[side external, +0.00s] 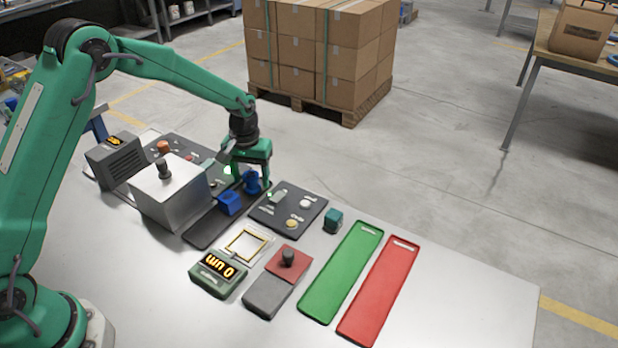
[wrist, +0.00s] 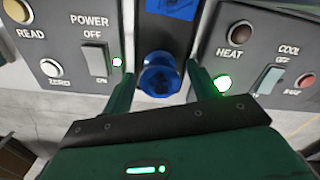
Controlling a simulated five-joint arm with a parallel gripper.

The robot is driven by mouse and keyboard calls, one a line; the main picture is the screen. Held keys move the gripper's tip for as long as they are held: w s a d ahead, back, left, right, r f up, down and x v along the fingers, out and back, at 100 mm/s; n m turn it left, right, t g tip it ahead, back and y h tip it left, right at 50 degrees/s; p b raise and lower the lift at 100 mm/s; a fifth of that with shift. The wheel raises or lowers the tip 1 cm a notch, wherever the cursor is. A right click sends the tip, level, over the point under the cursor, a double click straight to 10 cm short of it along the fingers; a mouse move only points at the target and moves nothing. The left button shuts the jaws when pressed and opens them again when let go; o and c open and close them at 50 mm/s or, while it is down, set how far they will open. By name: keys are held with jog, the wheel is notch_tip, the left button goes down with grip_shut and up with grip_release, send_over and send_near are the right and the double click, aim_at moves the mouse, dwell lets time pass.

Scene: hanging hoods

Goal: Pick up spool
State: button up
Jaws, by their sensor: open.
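A blue spool (wrist: 160,75) stands between my two fingers in the wrist view, its round flanged top facing the camera. In the side view the spool (side external: 252,183) is partly covered by my fingers, at the far end of a dark strip (side external: 200,236). My gripper (wrist: 160,71) is open, with one green finger on each side of the spool; a small gap shows on both sides. In the side view my gripper (side external: 251,172) points down over the strip. I cannot tell the exact fingertip height.
A blue block (side external: 230,203) sits on the strip near the spool. A READ/POWER/ZERO panel (wrist: 75,35) and a HEAT/COOL panel (wrist: 260,60) flank it closely. A metal box (side external: 170,192) stands left. A teal cube (side external: 333,220), green tray (side external: 341,275) and red tray (side external: 378,295) lie right.

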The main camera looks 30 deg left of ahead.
aim_at(253, 177)
jog(key=shift+f, duration=0.2)
dwell(0.3)
jog(key=c, duration=1)
jog(key=shift+r, duration=0.25)
jog(key=shift+r, duration=0.6)
jog(key=r, duration=0.1)
jog(key=d+r, duration=0.1)
jog(key=r, duration=0.1)
jog(key=shift+s+r, duration=0.1)
jog(key=shift+s, duration=0.1)
jog(key=s+d+r, duration=0.6)
jog(key=d, duration=0.3)
jog(key=shift+r, duration=0.15)
